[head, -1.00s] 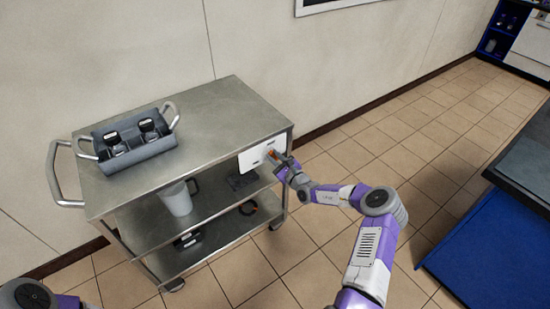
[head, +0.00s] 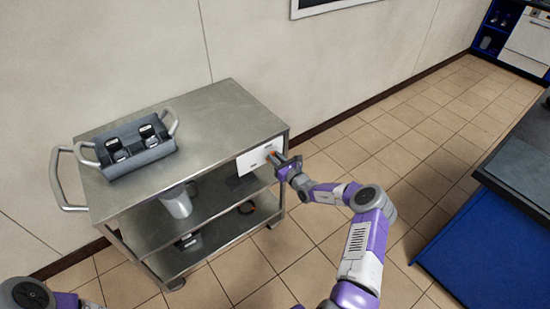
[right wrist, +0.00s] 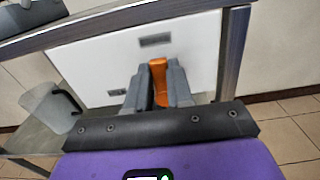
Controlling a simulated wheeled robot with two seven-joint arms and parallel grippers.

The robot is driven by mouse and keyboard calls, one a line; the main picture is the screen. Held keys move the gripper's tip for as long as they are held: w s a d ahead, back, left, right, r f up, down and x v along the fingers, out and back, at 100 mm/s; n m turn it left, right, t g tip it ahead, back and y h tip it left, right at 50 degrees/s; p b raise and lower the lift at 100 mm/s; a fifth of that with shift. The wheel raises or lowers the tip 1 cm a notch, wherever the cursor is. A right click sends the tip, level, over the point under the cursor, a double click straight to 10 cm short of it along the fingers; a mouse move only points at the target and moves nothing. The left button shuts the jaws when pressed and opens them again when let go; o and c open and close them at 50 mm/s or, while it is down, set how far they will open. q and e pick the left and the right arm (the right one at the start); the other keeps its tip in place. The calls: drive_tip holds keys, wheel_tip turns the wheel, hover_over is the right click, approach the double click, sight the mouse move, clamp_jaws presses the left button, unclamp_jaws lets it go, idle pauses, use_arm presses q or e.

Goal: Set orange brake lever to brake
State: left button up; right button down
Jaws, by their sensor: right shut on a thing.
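The orange brake lever (right wrist: 158,80) sits on a white panel (right wrist: 100,65) on the cart's side. In the right wrist view it stands between the two grey fingers of my right gripper (right wrist: 160,90), which is shut on it. In the head view my right gripper (head: 284,165) is at the panel (head: 255,158) near the cart's right corner, and only a bit of orange shows there. Dark labels are on the panel above and left of the lever; I cannot read them. Only a part of my left arm shows at the lower left; its gripper is out of view.
The steel cart (head: 215,110) carries a grey tray (head: 140,160) with two dark-topped items. A pitcher (head: 178,201) and small dark objects are on the lower shelves. A blue-sided bench (head: 475,245) stands at right. The tiled floor between is clear.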

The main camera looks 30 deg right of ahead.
drive_tip(key=c, duration=1)
unclamp_jaws()
drive_tip(key=s+p, duration=0.2)
drive_tip(key=s, duration=0.5)
drive_tip(key=shift+s+d, duration=0.3)
